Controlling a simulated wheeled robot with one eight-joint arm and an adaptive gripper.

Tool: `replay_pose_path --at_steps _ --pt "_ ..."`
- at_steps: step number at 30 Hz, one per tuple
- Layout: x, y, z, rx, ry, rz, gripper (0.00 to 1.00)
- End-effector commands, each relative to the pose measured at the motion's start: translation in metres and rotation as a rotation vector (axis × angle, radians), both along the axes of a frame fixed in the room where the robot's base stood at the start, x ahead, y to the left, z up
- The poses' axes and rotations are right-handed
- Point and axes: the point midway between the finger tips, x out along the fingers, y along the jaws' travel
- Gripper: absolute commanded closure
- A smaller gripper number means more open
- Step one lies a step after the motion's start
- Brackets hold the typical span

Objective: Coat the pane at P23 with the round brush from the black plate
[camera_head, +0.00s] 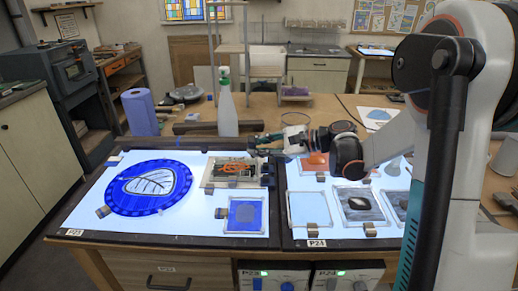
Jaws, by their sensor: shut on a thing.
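A round blue pane (116,201) with a white-and-grey leaf motif lies on the lit left panel (83,214), whose front edge is labelled P23. I cannot clearly pick out the black plate.
A tray with orange-handled items (208,183) sits at the left panel's back right. Behind stand a spray bottle (227,112) and a blue roll (140,112). The right panel, labelled P24, holds several framed panes (309,206). The left panel's front strip is mostly clear.

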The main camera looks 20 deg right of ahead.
Motion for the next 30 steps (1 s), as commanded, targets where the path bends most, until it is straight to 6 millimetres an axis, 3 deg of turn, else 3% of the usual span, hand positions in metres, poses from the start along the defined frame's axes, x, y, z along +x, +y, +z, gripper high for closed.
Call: replay_pose_path --at_steps 30 --pt "-0.0003 -0.0001 -0.0083 0.000 0.000 0.000 1.00"
